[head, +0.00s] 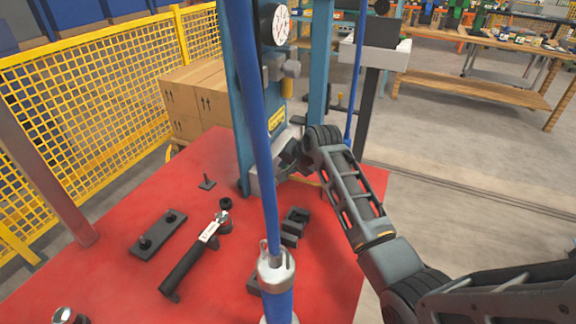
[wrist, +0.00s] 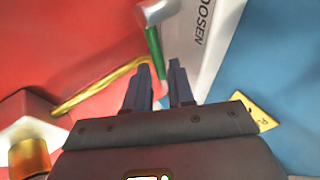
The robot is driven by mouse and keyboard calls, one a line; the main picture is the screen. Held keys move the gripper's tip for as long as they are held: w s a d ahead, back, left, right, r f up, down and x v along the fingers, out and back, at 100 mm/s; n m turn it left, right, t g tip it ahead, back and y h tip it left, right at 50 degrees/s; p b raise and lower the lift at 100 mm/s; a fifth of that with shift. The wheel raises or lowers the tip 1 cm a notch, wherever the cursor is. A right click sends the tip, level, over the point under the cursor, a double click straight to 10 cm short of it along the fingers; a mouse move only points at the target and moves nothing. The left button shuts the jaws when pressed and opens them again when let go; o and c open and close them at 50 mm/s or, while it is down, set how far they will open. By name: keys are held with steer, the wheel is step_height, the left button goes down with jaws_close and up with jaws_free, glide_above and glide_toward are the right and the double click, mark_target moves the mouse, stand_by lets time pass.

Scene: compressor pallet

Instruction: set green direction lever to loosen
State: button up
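The green lever (wrist: 154,48) shows in the wrist view, running down from a grey metal piece (wrist: 158,10) to a tip between my two fingertips. I cannot tell if the fingers touch it. My gripper (wrist: 160,76) has its fingers apart. In the head view my gripper (head: 287,158) is at the lower part of the blue press frame (head: 243,125), and the lever is hidden there.
A red table (head: 125,275) carries a black-handled tool (head: 190,258), a dark bar with two knobs (head: 158,234) and dark blocks (head: 294,225). A blue hose (head: 254,110) crosses in front. Cardboard boxes (head: 195,100) and a yellow fence (head: 100,105) stand behind left.

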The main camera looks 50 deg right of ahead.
steer(key=shift+w+f, duration=0.15)
jaws_close()
stand_by(0.5)
